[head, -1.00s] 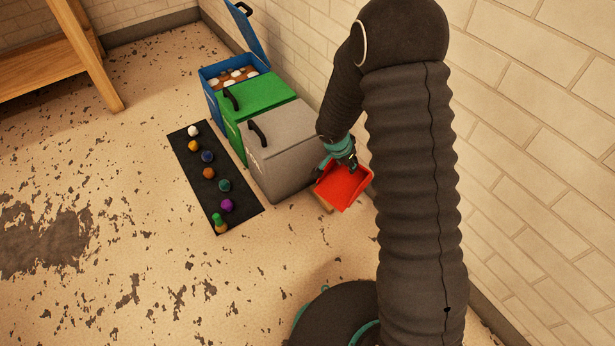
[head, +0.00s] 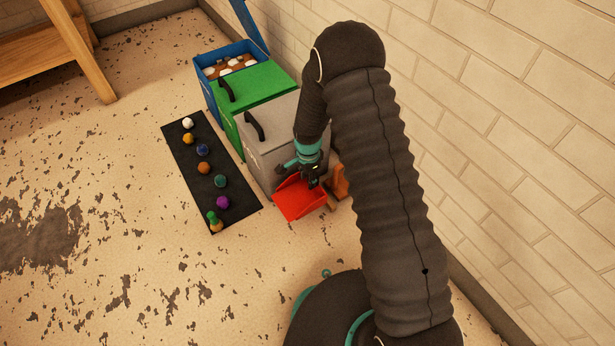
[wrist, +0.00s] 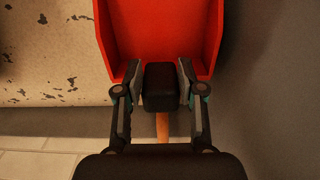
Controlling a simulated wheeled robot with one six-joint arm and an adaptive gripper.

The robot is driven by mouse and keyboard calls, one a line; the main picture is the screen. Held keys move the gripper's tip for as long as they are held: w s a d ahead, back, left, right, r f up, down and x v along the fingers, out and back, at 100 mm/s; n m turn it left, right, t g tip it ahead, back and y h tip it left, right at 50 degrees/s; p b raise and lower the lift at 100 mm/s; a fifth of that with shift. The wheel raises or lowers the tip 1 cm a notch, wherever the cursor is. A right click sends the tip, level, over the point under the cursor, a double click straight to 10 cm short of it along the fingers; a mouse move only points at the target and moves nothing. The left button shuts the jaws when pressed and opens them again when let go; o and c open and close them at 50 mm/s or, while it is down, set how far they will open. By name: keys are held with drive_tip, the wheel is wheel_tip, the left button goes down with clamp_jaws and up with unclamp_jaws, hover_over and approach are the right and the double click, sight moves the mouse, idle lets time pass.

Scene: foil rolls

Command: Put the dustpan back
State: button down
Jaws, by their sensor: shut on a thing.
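The red dustpan (head: 300,201) is in front of the grey bin in the head view, its pan opening toward the lower left. My gripper (head: 312,178) is shut on its dark handle. In the wrist view my gripper (wrist: 160,85) has one finger on each side of the black handle (wrist: 160,92), and the red pan (wrist: 160,35) extends past the fingertips. An orange-brown wooden piece (head: 339,181) stands by the wall, just right of the dustpan; my arm hides part of it. I cannot tell whether the dustpan touches the floor.
The grey bin (head: 275,150), green bin (head: 255,100) and open blue bin (head: 204,83) stand along the wall. A black mat (head: 181,153) with several coloured objects lies left of them. A wooden bench (head: 95,70) is at upper left. The floor in front is clear.

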sight(308, 193)
drive_tip(key=shift+f+b, duration=2.3)
drive_tip(key=shift+f, duration=1.7)
drive_tip(key=shift+f, duration=0.5)
drive_tip(key=c, duration=0.6)
unclamp_jaws()
wheel_tip(308, 193, up, 12)
